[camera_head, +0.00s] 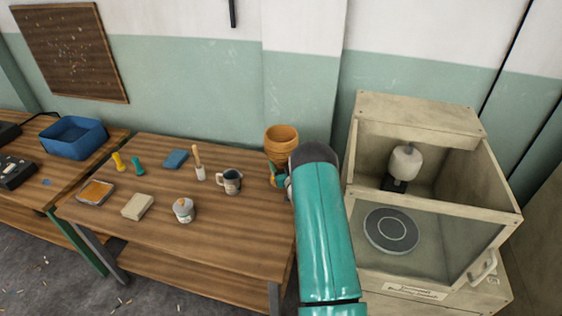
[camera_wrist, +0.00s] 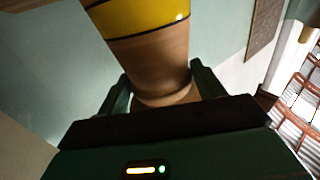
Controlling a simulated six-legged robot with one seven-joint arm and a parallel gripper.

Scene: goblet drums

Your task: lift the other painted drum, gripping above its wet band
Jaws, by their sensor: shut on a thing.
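An orange-tan goblet drum (camera_head: 281,138) shows its wide bowl at the back right corner of the wooden workbench, against the wall. My gripper (camera_head: 279,176) is at its narrower lower part, partly hidden by my teal arm. In the wrist view the drum (camera_wrist: 150,62) has a glossy yellow band (camera_wrist: 135,15) edged by dark lines, with bare tan wood beside it. My gripper (camera_wrist: 165,90) is shut on the narrow bare part, with a finger on each side, apart from the yellow band. The drum's foot is hidden, so I cannot tell whether it touches the bench.
The workbench (camera_head: 235,238) holds a mug (camera_head: 230,182), a brush (camera_head: 198,165), a lidded jar (camera_head: 184,210), a pale block (camera_head: 137,206) and a tray (camera_head: 96,192). A beige booth (camera_head: 420,110) with an empty round turntable (camera_head: 391,230) stands close on the right.

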